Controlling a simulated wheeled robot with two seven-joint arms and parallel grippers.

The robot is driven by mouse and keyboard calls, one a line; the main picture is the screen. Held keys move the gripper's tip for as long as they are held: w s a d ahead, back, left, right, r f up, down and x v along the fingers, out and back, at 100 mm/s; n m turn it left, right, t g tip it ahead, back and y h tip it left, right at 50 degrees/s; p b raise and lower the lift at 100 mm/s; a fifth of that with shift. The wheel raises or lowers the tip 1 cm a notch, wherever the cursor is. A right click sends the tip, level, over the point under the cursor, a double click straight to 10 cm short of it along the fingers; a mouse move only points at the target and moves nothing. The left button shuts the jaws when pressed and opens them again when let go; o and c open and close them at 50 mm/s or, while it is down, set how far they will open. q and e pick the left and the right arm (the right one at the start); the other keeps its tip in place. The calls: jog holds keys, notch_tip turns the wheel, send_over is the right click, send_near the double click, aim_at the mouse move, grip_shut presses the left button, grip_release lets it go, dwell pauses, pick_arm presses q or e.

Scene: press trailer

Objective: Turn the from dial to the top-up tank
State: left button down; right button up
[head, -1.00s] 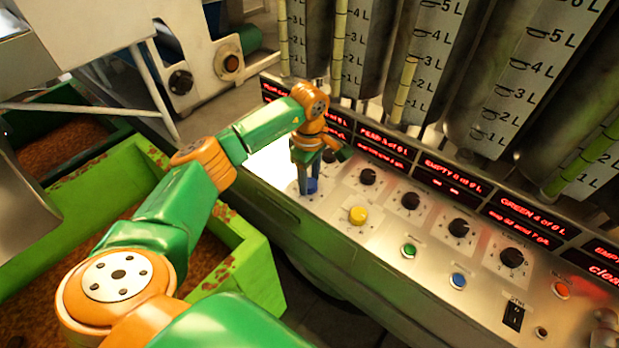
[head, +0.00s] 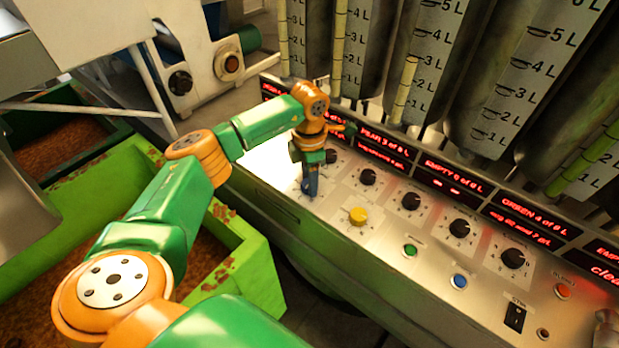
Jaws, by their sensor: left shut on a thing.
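My left gripper (head: 309,188) points down onto the left part of the steel control panel (head: 385,262), at the front. Its blue fingers are shut on a small dial there, which I take to be the from dial. The fingers hide the dial, so its pointer and the marks around it cannot be read. My right gripper is not in view.
Black knobs (head: 411,201) line the panel under red displays (head: 452,178). A yellow button (head: 358,215), a green button (head: 410,250) and a blue button (head: 460,281) sit at the front. Graduated tanks (head: 505,90) stand behind. A green bin (head: 250,262) lies left.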

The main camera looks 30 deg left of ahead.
pick_arm(q)
jog(key=n, duration=0.6)
jog(key=shift+n+p, duration=0.3)
dwell(0.5)
jog(key=shift+c, duration=1.7)
grip_release()
notch_tip(320, 180, up, 7)
jog(key=shift+r+b, duration=0.1)
jog(key=shift+b, duration=0.75)
